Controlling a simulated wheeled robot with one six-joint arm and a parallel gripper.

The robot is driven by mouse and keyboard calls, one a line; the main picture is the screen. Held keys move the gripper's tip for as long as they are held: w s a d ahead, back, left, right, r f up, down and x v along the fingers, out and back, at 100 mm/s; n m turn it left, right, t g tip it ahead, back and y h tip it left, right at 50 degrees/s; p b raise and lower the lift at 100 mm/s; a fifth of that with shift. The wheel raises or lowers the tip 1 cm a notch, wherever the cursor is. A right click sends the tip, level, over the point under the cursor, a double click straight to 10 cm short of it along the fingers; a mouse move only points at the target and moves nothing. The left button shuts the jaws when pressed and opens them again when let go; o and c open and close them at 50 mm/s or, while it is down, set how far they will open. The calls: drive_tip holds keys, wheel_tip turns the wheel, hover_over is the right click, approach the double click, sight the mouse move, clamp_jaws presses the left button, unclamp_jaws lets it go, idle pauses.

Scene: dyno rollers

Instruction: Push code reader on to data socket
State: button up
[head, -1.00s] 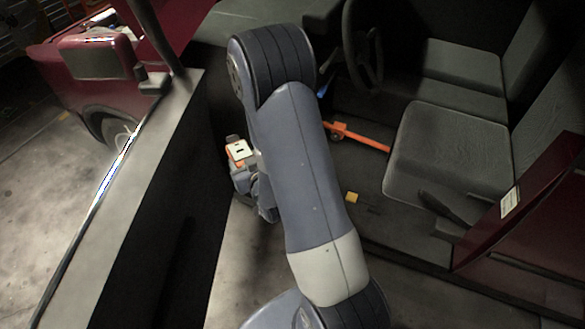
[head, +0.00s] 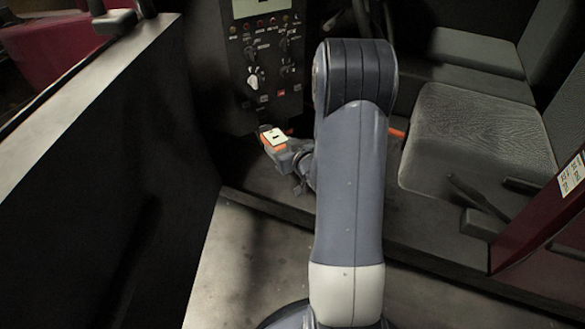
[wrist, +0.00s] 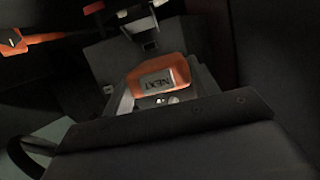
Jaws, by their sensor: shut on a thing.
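The code reader (head: 273,137) is an orange block with a pale face. It is in my gripper (head: 287,154), which is shut on it in the head view, just below a dark control panel. In the wrist view the code reader (wrist: 150,76) shows its orange end and a grey patch marked NEXT. I cannot make out the data socket in either view. The area under the panel is dark and partly covered by the reader and my arm, so I cannot tell whether the reader touches anything.
The control panel (head: 262,62) with knobs and lamps hangs above the reader. The grey seat (head: 470,140) is to the right of my arm. The open dark door (head: 105,165) stands at left. An orange bar (wrist: 38,40) shows at upper left in the wrist view.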

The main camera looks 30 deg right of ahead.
drive_tip(key=d+f+b, duration=0.3)
drive_tip(key=f, duration=0.1)
drive_tip(key=w, duration=0.6)
drive_tip(key=shift+r+p, duration=0.3)
drive_tip(key=shift+p, duration=0.15)
drive_tip(key=shift+w+a, duration=0.1)
drive_tip(key=shift+w, duration=0.8)
idle(2.1)
drive_tip(key=o, duration=1.1)
drive_tip(key=shift+s, duration=0.1)
drive_tip(key=p+v, duration=0.2)
drive_tip(key=v, duration=0.8)
drive_tip(key=shift+s, duration=0.3)
drive_tip(key=shift+w+r, duration=0.1)
